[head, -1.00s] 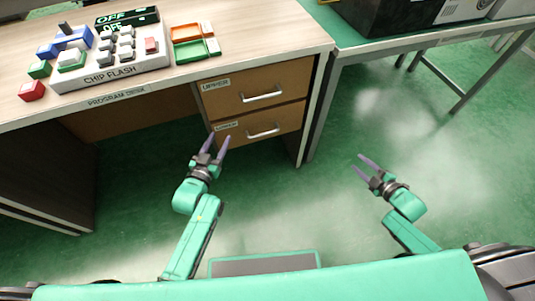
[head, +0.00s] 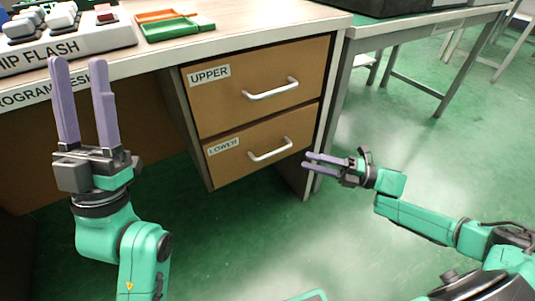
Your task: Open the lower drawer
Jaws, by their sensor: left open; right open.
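The lower drawer (head: 232,168) is a brown front labelled LOWER, shut, below the drawer labelled UPPER (head: 215,105). Its white bar handle (head: 270,150) is in plain view. My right gripper (head: 305,163) is open and empty, with its fingers pointing left, close to the right end of the lower handle in the picture. I cannot tell whether it touches the handle or the drawer edge. My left gripper (head: 79,65) is open and empty, pointing up, left of the drawers and in front of the desk edge.
The desk (head: 250,40) carries a CHIP FLASH panel (head: 75,45) and orange and green trays (head: 178,27). A second table with metal legs (head: 415,92) stands at the right. The green floor (head: 230,235) before the drawers is clear.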

